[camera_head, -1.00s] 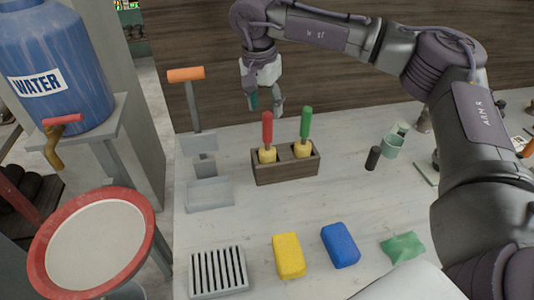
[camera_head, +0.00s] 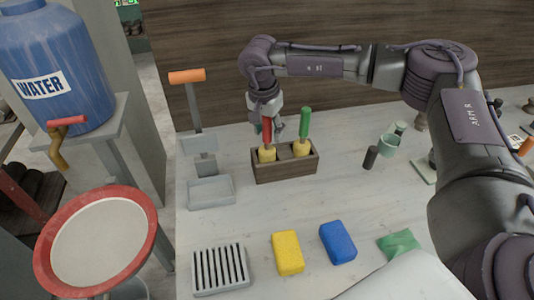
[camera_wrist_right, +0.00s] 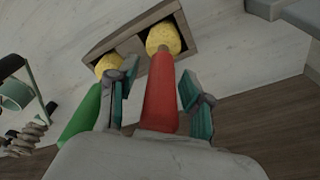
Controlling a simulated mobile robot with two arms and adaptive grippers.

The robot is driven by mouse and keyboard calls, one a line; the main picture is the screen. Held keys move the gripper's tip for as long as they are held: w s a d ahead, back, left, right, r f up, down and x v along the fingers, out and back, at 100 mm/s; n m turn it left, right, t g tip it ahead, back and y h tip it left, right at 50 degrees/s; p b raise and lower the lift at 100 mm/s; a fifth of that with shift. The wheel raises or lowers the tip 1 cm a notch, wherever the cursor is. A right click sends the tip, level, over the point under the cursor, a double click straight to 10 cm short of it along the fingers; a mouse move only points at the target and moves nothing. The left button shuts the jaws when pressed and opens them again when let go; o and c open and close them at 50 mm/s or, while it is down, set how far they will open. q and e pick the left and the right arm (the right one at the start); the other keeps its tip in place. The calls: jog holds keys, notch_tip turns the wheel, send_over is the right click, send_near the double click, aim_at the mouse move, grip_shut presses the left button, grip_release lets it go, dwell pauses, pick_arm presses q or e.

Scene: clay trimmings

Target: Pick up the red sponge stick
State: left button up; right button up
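The red sponge stick (camera_head: 266,131) stands upright in the left compartment of a dark wooden holder (camera_head: 286,172), its yellow sponge end down. The green sponge stick (camera_head: 304,124) stands in the right compartment. My right gripper (camera_head: 271,128) is at the red handle, just behind it in the head view. In the right wrist view the red sponge stick (camera_wrist_right: 160,95) lies between the two teal-padded fingers of my right gripper (camera_wrist_right: 158,92). The fingers are spread, with a gap visible on each side. The green handle (camera_wrist_right: 80,115) is just outside one finger. My left gripper is not seen.
A yellow sponge (camera_head: 288,253), a blue sponge (camera_head: 338,242) and a green cloth-like piece (camera_head: 398,244) lie at the front of the table. A slotted grey tray (camera_head: 219,269) is front left. A dark cylinder (camera_head: 371,157) and a green cup (camera_head: 389,145) stand right of the holder.

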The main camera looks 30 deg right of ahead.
grip_shut()
